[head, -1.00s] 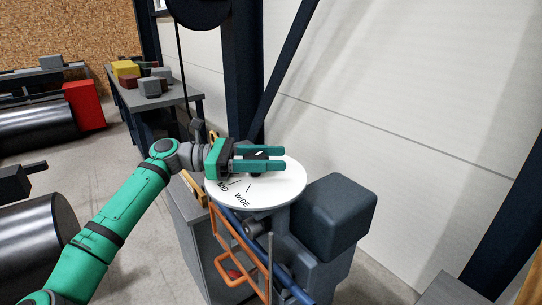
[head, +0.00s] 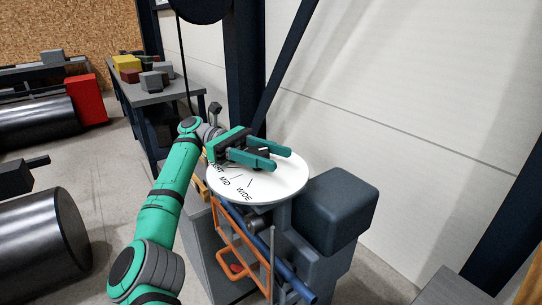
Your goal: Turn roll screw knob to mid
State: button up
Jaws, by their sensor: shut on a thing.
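A round white dial plate (head: 285,185) tops the grey machine. Its dark lettering reads MID and WIDE, with a partly covered word ending in "GHT" to their left, and short tick lines beside them. The small black roll screw knob (head: 264,150) stands on the plate and is mostly hidden by my fingers. My green gripper (head: 281,157) lies over the plate from the left, with one finger on each side of the knob, shut on it. I cannot tell which mark the knob points at.
An orange frame (head: 232,265) and a blue bar (head: 262,248) stand below the dial. A dark grey box (head: 336,210) is close on its right. A dark post (head: 240,75) and white wall are behind. A table with blocks (head: 172,97) stands at the back left.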

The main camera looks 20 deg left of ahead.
jog(key=shift+r, duration=0.2)
jog(key=o, duration=1.1)
jog(key=shift+c, duration=0.2)
jog(key=shift+r, duration=0.6)
jog(key=s+d+r, duration=0.3)
jog(key=s+r, duration=0.8)
jog(key=s, duration=0.2)
jog(key=shift+s+d+r, duration=0.2)
jog(key=shift+s+r, duration=0.15)
